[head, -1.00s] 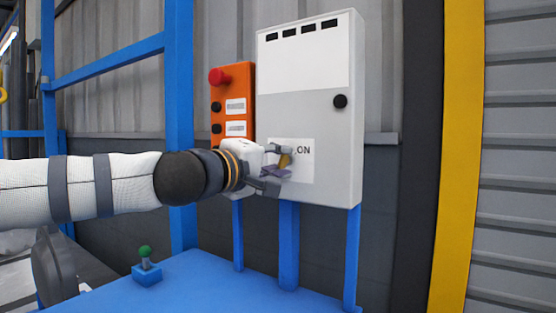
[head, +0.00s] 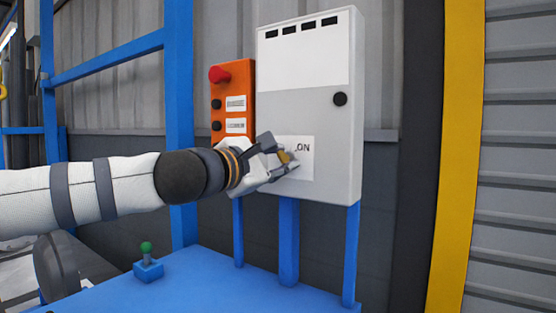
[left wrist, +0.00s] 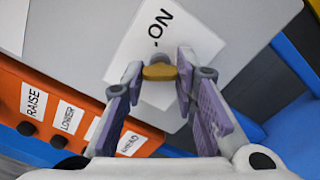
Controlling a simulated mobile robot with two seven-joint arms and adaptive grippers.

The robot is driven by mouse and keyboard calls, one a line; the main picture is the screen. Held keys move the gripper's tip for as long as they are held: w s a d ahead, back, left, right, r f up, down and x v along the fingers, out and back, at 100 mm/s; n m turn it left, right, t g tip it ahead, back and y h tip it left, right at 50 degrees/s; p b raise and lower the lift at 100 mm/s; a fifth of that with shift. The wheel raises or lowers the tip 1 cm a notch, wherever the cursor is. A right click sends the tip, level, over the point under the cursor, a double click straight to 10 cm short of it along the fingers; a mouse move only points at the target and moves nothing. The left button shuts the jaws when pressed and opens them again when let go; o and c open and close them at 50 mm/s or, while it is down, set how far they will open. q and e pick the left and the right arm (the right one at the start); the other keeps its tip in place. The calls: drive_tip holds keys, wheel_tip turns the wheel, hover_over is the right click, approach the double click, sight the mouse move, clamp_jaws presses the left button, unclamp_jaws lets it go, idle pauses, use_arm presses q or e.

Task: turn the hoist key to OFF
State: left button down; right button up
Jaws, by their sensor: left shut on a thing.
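The brass-yellow hoist key (head: 283,157) sits at the white label plate (head: 304,171) on the lower front of the grey control box (head: 310,120). The plate reads "ON" at its upper right; no OFF mark shows. My left gripper (head: 281,160) reaches in from the left and is shut on the key. In the left wrist view the key (left wrist: 160,72) lies between the two purple-padded fingertips, beside the word "ON", which appears tilted. The fingers cover part of the plate. My right gripper is not in view.
An orange panel (head: 233,85) with a red knob and black buttons stands just left of the box. Below is a blue bench (head: 220,285) with a green-topped lever (head: 147,257). A blue post (head: 180,110) rises behind my left arm.

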use_arm(q)
drive_tip(key=shift+n, duration=0.9)
drive_tip(key=c, duration=1.3)
unclamp_jaws()
drive_tip(key=v, duration=1.2)
